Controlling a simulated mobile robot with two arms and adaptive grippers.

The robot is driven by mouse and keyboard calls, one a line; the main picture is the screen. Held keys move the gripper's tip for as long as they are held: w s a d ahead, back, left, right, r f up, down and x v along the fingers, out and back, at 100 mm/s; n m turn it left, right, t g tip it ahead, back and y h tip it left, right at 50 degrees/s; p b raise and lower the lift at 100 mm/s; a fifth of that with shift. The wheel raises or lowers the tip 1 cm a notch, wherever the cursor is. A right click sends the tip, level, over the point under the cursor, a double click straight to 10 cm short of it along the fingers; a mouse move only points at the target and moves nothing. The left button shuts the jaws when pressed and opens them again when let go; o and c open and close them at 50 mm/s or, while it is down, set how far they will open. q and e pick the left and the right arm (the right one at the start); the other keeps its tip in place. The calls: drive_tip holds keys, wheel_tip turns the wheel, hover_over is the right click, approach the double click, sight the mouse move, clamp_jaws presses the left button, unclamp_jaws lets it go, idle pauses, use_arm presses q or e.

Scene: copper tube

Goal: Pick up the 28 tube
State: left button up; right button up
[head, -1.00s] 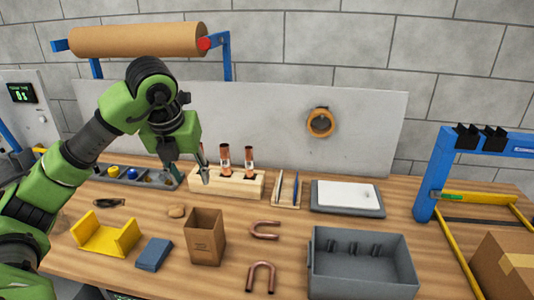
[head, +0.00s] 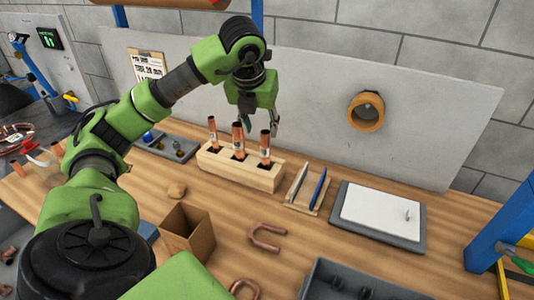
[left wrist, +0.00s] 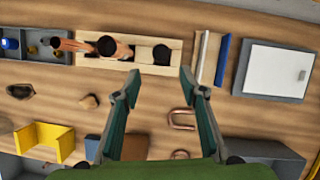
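A pale wooden block (head: 240,172) stands on the bench with three upright copper tubes: a left one (head: 213,134), a middle one (head: 238,140) and a right one (head: 265,148). Their labels are too small to read, so I cannot tell which is the 28. My left gripper (head: 260,126) is above the block's right half, near the middle and right tubes. In the left wrist view its fingers (left wrist: 160,84) are spread with nothing between them. There the block (left wrist: 143,45) lies ahead of the fingertips, with a dark round opening between them. My right gripper is not in view.
Right of the block are a pen stand (head: 304,192) and a grey tray with a white board (head: 384,212). In front are a cardboard box (head: 188,232), bent copper pipes (head: 267,240) and a grey bin (head: 360,282). A clipboard (head: 147,65) hangs on the back panel.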

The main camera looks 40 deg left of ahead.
sight(266, 141)
use_arm(q)
drive_tip(key=x, duration=0.4)
drive_tip(key=shift+w+r, duration=0.1)
drive_tip(key=shift+w, duration=0.05)
drive_tip(key=shift+w+p, duration=0.1)
drive_tip(key=shift+p, duration=0.2)
drive_tip(key=p+x, duration=0.2)
drive_tip(key=x, duration=0.2)
drive_tip(key=shift+w+a, duration=0.1)
drive_tip(key=shift+w, duration=0.15)
drive_tip(key=shift+w+a+f, duration=0.1)
drive_tip(key=shift+w+f, duration=0.1)
drive_tip(key=shift+f, duration=0.3)
clamp_jaws()
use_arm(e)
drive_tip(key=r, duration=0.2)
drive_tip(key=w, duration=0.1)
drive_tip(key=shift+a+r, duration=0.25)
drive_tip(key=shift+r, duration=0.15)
